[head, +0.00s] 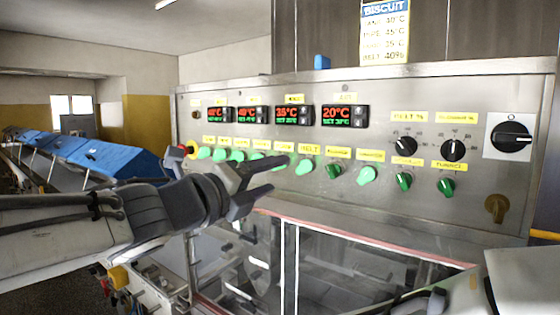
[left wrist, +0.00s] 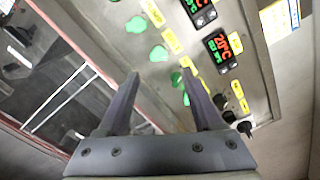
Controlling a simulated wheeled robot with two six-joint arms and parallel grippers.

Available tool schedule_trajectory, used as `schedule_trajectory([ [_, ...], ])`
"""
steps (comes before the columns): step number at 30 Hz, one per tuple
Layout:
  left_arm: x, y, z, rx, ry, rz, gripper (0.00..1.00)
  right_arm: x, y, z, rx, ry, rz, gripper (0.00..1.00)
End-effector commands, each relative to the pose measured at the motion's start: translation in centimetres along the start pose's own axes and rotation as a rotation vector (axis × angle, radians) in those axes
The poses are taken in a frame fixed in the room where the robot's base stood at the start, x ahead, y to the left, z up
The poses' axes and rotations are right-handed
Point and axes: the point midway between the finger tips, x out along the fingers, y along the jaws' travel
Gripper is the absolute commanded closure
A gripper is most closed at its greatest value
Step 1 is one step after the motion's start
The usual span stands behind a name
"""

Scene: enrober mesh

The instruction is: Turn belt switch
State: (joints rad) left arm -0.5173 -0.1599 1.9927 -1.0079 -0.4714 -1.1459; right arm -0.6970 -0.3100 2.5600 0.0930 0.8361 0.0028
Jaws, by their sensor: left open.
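A steel control panel (head: 300,120) carries a row of green switches with yellow labels. One green switch (head: 305,166) sits under a label (head: 309,148) that looks like MELT or BELT; I cannot read it surely. A BELT % label (head: 408,116) stands above a black dial (head: 404,144) at the right. My left gripper (head: 275,172) is open and empty, in front of the row's middle, its fingers pointing right. In the left wrist view the open fingers (left wrist: 160,73) point toward the green switches (left wrist: 158,53), with no contact visible. Dark parts at bottom right may be my right gripper (head: 430,302).
Red-and-green displays (head: 288,115) sit above the switches. A red and yellow stop button (head: 189,150) is near my left wrist. A large black rotary switch (head: 511,136) is far right. A glass cover with red edging (head: 340,260) lies below the panel. A blue-covered conveyor (head: 90,155) is left.

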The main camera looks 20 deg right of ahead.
Motion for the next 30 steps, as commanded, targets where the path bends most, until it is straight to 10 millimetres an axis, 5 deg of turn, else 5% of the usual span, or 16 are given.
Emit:
schedule_trajectory([
  [12,7.4,0.0,0.0,-0.007,0.0,0.004,0.32,-2.0,-0.1,-0.1,-0.001,0.0,0.0,0.5],
  [26,9.0,0.2,-0.1,-0.007,-0.003,0.005,0.32,-2.3,-0.2,-0.1,-0.002,0.0,0.0,0.5],
  [30,8.9,0.2,-0.1,-0.007,-0.003,0.005,0.78,-2.3,-0.2,-0.1,-0.002,0.0,0.0,0.5],
])
